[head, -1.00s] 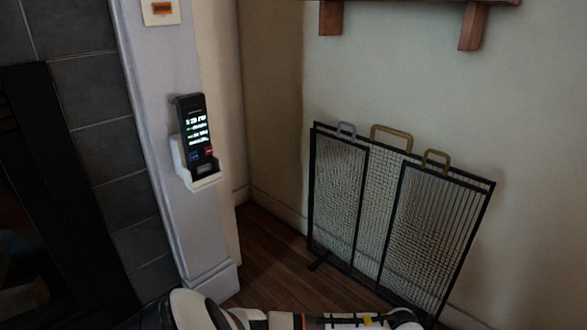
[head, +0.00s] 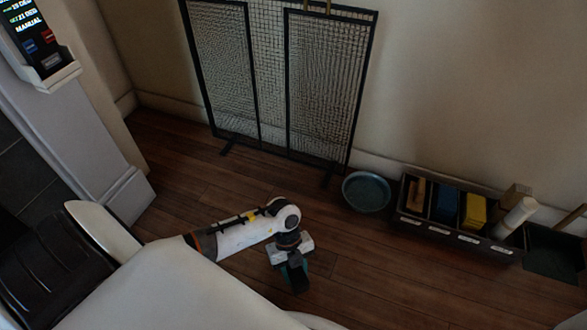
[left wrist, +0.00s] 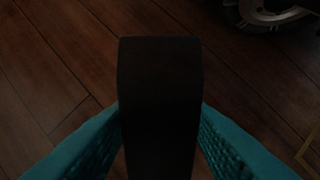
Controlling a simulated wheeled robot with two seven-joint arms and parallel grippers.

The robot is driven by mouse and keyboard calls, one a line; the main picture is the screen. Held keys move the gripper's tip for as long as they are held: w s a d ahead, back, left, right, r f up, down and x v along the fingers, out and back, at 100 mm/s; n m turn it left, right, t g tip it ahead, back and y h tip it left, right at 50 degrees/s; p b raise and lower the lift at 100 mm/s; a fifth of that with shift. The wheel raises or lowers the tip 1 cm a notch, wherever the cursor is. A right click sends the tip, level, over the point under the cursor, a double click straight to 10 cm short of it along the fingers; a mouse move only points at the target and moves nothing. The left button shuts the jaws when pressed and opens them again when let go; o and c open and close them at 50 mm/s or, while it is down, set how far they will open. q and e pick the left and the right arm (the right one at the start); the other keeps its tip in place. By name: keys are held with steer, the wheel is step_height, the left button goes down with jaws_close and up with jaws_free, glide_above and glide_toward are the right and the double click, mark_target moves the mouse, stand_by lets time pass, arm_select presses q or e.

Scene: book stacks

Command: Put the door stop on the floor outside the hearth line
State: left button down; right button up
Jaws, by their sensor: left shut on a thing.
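My left gripper (head: 293,268) is low over the wooden floor (head: 400,285), pointing down, with teal fingers. It is shut on a dark block, which I take for the door stop (left wrist: 160,105). In the left wrist view the block stands between the two teal fingers (left wrist: 160,135). In the head view its dark end (head: 299,284) shows just below the gripper. I cannot tell whether it touches the floor. A thin yellowish line (left wrist: 307,146) shows at the lower right of the left wrist view; I cannot tell if it is the hearth line. My right gripper is not in view.
A black mesh screen (head: 270,85) leans by the back wall. A round blue-grey dish (head: 366,192) and a dark divided caddy (head: 455,238) sit along the wall at right, beside a dark dustpan-like thing (head: 553,252). A pale post (head: 75,130) stands at left. The floor in front is clear.

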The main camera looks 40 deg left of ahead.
arm_select(q)
steer(key=shift+f, duration=0.5)
step_height(320, 180, down, 4)
steer(key=b, duration=0.3)
steer(key=shift+r, duration=0.35)
steer(key=c, duration=0.8)
jaws_free()
steer(key=shift+c, duration=0.2)
